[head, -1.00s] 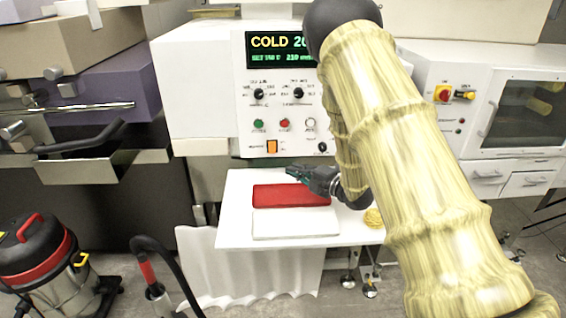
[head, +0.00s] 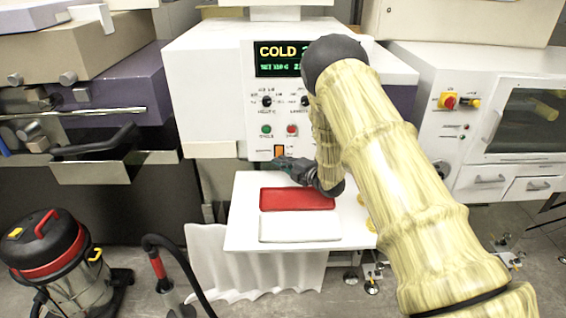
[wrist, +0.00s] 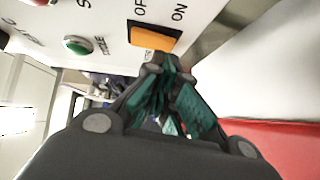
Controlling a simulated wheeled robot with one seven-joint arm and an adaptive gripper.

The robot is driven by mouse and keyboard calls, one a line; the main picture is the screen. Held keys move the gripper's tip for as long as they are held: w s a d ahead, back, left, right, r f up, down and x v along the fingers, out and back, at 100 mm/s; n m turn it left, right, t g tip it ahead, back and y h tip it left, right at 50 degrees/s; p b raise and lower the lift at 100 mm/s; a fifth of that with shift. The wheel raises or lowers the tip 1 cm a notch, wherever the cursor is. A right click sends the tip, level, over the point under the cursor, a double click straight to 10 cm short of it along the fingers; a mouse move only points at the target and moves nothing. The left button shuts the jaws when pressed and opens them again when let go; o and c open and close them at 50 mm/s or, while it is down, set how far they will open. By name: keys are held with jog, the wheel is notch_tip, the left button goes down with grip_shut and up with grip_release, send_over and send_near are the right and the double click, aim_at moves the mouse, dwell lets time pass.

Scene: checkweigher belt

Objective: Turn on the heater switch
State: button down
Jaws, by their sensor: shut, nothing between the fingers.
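The heater switch is an orange rocker (head: 279,151) low on the white control panel, under the green and red buttons. My gripper (head: 283,163) is just below the rocker in the head view. In the wrist view my gripper's shut, empty fingertips (wrist: 165,62) are close to the rocker's lower edge. I cannot tell whether they touch it. The display (head: 282,58) reads COLD, its right part hidden behind my arm.
A white shelf (head: 245,225) below the panel bears a red pad (head: 297,199) and a white pad (head: 300,228). A green button (wrist: 77,45) sits near the rocker. A black and red vacuum (head: 52,258) stands at lower left. A white cabinet (head: 470,120) stands at right.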

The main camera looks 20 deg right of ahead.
jog(key=shift+w, duration=0.2)
jog(key=shift+f+b, duration=0.2)
jog(key=shift+b, duration=0.15)
jog(key=shift+w+d+b, duration=0.1)
jog(key=shift+w+b, duration=0.2)
jog(key=shift+b, duration=0.45)
jog(key=shift+s, duration=0.1)
